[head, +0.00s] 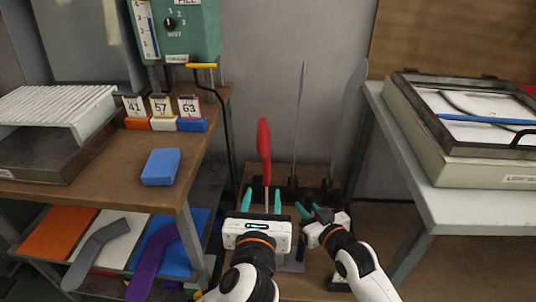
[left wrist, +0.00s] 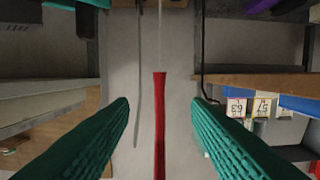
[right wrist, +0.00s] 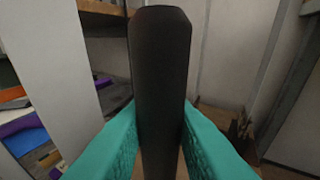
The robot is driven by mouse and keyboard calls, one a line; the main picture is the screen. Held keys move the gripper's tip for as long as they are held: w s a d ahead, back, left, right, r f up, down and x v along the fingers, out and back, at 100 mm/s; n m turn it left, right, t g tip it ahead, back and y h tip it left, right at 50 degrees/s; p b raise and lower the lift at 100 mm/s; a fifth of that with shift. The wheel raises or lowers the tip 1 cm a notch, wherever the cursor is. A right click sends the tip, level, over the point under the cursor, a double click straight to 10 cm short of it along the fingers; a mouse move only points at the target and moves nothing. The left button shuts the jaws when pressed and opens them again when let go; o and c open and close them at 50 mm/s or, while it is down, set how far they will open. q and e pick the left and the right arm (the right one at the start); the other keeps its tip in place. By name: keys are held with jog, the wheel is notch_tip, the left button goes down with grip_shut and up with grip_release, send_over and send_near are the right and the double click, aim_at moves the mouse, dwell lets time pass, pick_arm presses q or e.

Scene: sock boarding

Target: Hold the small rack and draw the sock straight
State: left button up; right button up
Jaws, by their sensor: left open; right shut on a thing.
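The red sock (head: 264,140) hangs upright on a thin form, its cuff low and a pale stem showing beneath it. The small rack (head: 292,188) stands behind my grippers, with several dark holders; my arms hide much of it. My left gripper (head: 261,200) is open below the sock in the head view. In the left wrist view the sock (left wrist: 160,125) appears between the spread teal fingers, touching neither. My right gripper (head: 318,211) is shut on a dark upright grip (right wrist: 160,75), seen between its fingers in the right wrist view. Whether this grip belongs to the rack is unclear.
Another bare form (head: 299,120) and a grey form (head: 351,115) rise to the right. A wooden bench (head: 90,175) at left bears a blue block (head: 161,167) and numbered cards. A pale table (head: 450,205) at right bears a framed case (head: 455,155).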

jog(key=o, duration=0.8)
jog(key=shift+o, duration=0.2)
